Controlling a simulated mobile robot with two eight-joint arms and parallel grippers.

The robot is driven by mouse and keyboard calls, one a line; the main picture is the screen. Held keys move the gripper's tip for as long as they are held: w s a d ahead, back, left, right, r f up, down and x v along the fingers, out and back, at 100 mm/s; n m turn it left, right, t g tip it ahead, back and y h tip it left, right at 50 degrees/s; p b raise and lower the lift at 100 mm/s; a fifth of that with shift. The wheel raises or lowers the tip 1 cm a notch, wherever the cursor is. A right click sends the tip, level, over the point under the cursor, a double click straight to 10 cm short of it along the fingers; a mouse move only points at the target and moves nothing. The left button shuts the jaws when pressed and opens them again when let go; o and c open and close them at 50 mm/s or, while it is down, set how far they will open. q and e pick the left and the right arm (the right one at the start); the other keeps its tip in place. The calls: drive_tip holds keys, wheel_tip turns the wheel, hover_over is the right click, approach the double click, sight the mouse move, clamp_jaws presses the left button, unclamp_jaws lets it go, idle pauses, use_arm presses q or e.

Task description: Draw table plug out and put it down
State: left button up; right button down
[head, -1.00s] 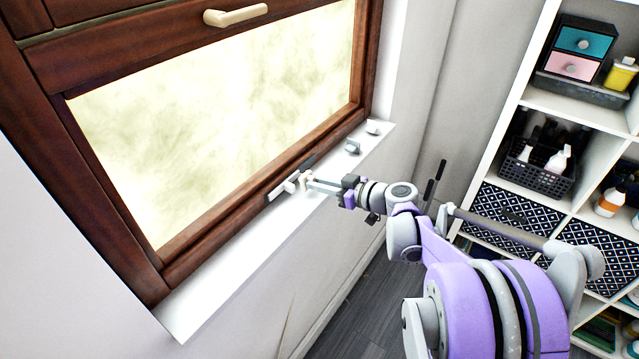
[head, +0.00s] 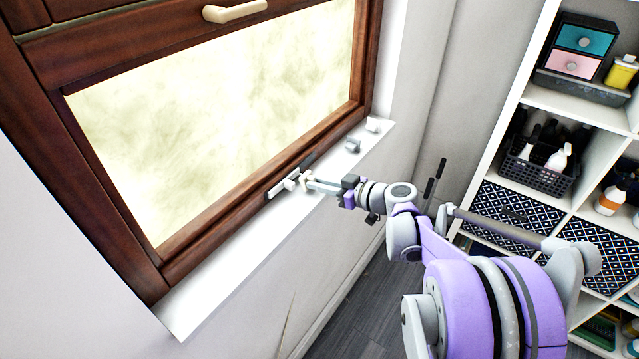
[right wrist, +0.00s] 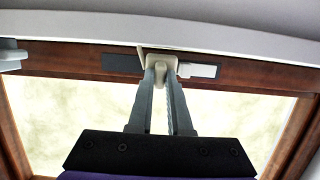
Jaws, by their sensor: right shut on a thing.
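A small pale plug (right wrist: 162,63) sits at the middle of a slim strip on the window frame's lower rail. The strip has a dark part (right wrist: 120,63) and a white part (right wrist: 197,70) in the right wrist view. My right gripper (right wrist: 164,76) is shut on the plug, its two long grey fingers close together. In the head view the right gripper (head: 310,182) reaches over the sill to the strip (head: 278,190), and the plug is small there. I cannot tell whether the plug is still seated in the strip. My left gripper is not in view.
The white windowsill (head: 225,280) is bare toward the near left. A white shelf unit (head: 590,110) with baskets and boxes stands at the right. A window handle (head: 235,12) juts out above.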

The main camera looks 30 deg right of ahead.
drive_tip(key=c, duration=0.8)
unclamp_jaws()
drive_tip(key=shift+o, duration=0.2)
drive_tip(key=shift+s, duration=0.1)
drive_tip(key=v, duration=1)
drive_tip(key=shift+s, duration=0.3)
drive_tip(key=shift+d+r, duration=0.1)
